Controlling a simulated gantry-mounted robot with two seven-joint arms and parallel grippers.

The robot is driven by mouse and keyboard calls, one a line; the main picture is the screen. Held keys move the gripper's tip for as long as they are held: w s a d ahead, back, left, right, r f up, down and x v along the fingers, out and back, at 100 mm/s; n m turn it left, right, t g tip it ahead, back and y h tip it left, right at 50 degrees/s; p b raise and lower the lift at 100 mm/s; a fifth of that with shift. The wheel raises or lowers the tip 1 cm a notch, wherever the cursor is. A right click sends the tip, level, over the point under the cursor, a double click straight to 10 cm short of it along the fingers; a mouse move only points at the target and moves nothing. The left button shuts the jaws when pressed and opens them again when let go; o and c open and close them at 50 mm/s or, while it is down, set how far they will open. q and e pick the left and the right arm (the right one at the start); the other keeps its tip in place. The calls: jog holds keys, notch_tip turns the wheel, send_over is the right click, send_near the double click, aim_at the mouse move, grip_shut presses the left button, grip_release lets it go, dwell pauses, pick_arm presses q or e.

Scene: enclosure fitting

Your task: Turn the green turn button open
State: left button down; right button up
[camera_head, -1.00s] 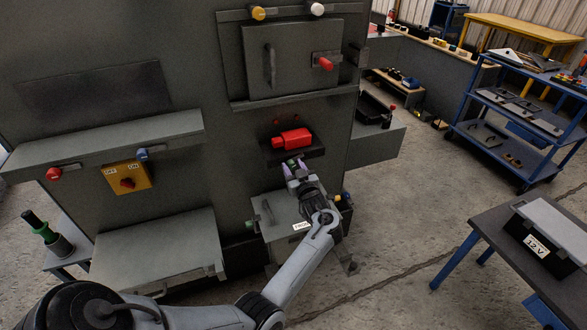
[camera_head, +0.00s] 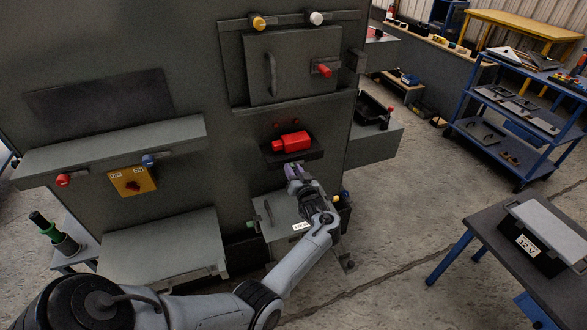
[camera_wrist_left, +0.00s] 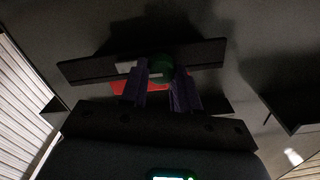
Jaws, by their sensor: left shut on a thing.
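The green turn button (camera_wrist_left: 161,68) shows as a dark green round piece between the two purple fingers of my left gripper (camera_wrist_left: 164,88) in the left wrist view. The fingers are shut on it. In the head view my left gripper (camera_head: 297,178) is at the front of the grey cabinet, just below the red block on its small dark shelf. There the button is hidden by the gripper. How far the button is turned cannot be told. My right gripper is not in view.
The red block (camera_head: 292,142) sits right above my gripper. A grey door (camera_head: 295,70) with a red-tipped latch (camera_head: 323,70) is higher up. A yellow switch plate (camera_head: 132,181) is at left.

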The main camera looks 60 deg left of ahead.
pick_arm(q)
jog(key=c, duration=0.8)
grip_release()
jog(key=shift+d, duration=0.1)
jog(key=p+v, duration=0.1)
jog(key=v, duration=0.9)
jog(key=shift+s+d+p, duration=0.1)
jog(key=shift+d+p, duration=0.2)
jog(key=shift+d, duration=0.05)
